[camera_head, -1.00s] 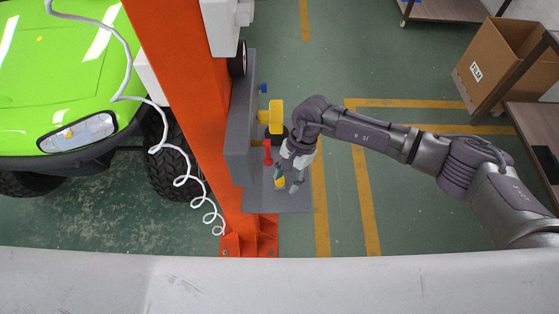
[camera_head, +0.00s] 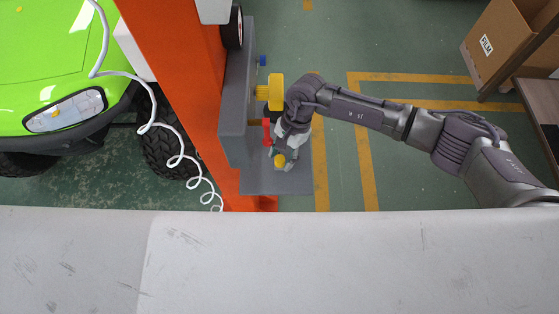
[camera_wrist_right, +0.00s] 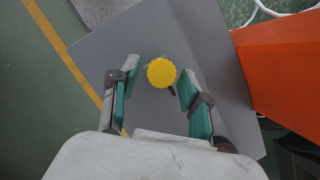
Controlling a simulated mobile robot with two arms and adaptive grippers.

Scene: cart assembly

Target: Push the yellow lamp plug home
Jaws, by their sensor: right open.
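A round yellow piece with a ridged rim, which looks like the lamp plug (camera_wrist_right: 161,72), shows in the right wrist view over a grey plate (camera_wrist_right: 200,40). In the head view this yellow plug (camera_head: 280,161) is small and partly covered by my right gripper (camera_head: 284,157). In the wrist view my right gripper (camera_wrist_right: 159,80) is open, with one green-padded finger on each side of the plug. I cannot tell whether the fingers touch it. How deep the plug sits is hidden. My left gripper is out of view.
A grey panel (camera_head: 235,110) on an orange post (camera_head: 175,70) carries a larger yellow knob (camera_head: 275,92), a red part (camera_head: 266,132) and a blue part (camera_head: 262,60). A green vehicle (camera_head: 50,60) and a coiled white cable (camera_head: 172,160) are at left. A cardboard box (camera_head: 500,45) stands far right.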

